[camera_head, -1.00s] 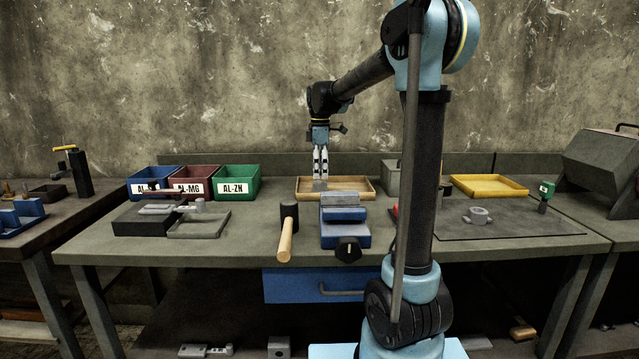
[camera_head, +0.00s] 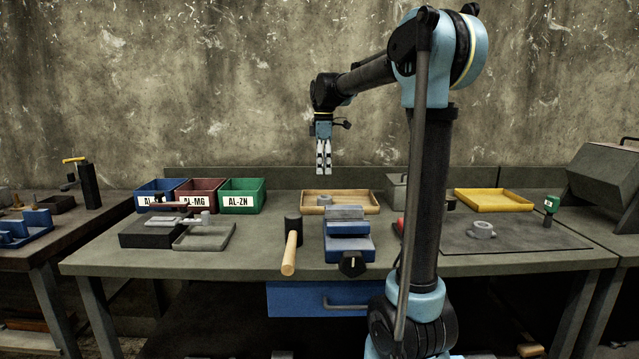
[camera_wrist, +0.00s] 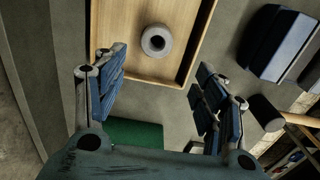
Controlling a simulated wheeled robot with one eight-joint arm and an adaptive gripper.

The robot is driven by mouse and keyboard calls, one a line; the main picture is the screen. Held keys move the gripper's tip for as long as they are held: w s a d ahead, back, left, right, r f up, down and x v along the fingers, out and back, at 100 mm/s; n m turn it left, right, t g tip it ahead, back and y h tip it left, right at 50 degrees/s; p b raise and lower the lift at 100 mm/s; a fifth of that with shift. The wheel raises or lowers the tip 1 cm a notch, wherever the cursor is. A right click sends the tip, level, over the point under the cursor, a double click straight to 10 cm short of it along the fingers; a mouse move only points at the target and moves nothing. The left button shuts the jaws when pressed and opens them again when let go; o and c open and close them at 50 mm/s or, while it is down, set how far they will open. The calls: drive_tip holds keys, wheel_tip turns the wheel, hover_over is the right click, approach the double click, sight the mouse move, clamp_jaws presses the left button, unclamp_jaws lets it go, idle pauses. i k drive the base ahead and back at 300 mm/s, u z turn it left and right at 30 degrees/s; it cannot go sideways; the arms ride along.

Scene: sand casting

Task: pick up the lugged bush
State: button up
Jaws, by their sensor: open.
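A grey bush with a side lug (camera_head: 481,229) lies on the dark mat at the right of the bench. A second grey round part (camera_head: 324,200) sits in the wooden tray (camera_head: 361,208) at the back middle. In the wrist view this part (camera_wrist: 156,41) shows as a ring with a dark centre hole, with no lug that I can make out. My gripper (camera_head: 324,172) points down above the wooden tray, clear of the part in it. The wrist view shows my gripper (camera_wrist: 162,64) open and empty, its fingers wide apart.
A blue vise (camera_head: 347,248) and a mallet (camera_head: 290,250) stand in front of the tray. Blue, red and green bins (camera_head: 242,196) are to the left. A yellow tray (camera_head: 493,200) and a green-handled tool (camera_head: 551,205) are near the mat (camera_head: 520,241). My arm column crosses the view left of the mat.

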sight(482, 230)
drive_tip(key=k, duration=1)
